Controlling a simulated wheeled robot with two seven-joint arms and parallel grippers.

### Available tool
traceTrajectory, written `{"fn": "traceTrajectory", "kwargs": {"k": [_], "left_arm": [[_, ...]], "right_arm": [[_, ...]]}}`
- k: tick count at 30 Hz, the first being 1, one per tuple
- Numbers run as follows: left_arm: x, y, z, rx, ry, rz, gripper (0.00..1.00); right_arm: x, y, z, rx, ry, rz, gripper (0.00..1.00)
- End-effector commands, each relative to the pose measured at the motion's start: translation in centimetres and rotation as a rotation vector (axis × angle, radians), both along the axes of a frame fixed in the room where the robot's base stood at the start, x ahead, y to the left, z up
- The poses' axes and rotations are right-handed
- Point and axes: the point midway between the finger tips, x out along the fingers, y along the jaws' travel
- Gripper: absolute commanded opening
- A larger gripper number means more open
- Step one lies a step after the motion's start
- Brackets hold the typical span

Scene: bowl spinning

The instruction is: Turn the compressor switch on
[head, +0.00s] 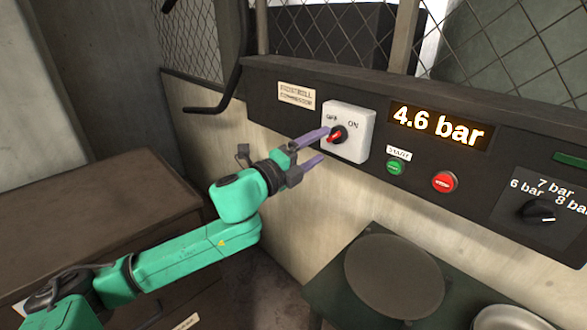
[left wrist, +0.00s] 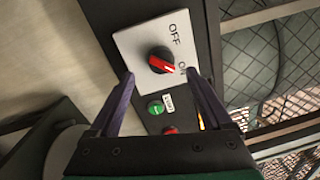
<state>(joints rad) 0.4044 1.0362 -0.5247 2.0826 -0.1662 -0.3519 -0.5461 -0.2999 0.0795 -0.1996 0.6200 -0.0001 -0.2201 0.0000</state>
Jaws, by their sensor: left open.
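The compressor switch is a white square plate (head: 358,147) with OFF and ON labels and a black and red knob (head: 337,134), mounted on the dark panel. In the left wrist view the knob (left wrist: 161,60) has a red bar slanting with one end toward the ON label; I cannot tell surely which end is the pointer. My left gripper (head: 322,146) is open, its purple fingers reaching toward the knob from the left. In the left wrist view the fingertips (left wrist: 160,76) lie either side of the knob; contact is not clear. My right gripper is not in view.
The display (head: 437,124) reads 4.6 bar. A green START button (head: 394,167), a red button (head: 445,182) and a pressure dial (head: 536,211) sit right of the switch. Below is a green table with a round disc (head: 394,276). A brown cabinet (head: 90,215) stands left.

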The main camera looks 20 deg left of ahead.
Motion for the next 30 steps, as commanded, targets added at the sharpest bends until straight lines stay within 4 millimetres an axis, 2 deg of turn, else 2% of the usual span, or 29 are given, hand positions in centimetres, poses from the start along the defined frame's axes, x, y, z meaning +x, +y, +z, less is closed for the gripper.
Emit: {"fn": "traceTrajectory", "kwargs": {"k": [1, 5, 9, 13, 21, 30], "left_arm": [[-1.2, 0.3, -1.2, 0.01, 0.005, -0.003, 0.83], [-3.7, 1.1, -1.4, 0.011, 0.005, -0.007, 0.83], [-4.9, 2.2, -1.2, 0.001, 0.005, 0.005, 0.83], [-6.2, 2.1, -1.3, 0.008, 0.005, -0.007, 0.83], [-8.2, 3.0, -1.0, -0.004, 0.006, -0.007, 0.83], [-8.8, 3.3, -0.8, 0.003, 0.002, -0.003, 0.83]], "right_arm": [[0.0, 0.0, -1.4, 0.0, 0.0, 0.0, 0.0], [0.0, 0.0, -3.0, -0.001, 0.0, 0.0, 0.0], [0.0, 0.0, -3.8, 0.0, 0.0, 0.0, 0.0], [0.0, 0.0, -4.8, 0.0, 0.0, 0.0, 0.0], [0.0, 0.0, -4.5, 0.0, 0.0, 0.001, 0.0], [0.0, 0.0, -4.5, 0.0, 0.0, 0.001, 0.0]]}}
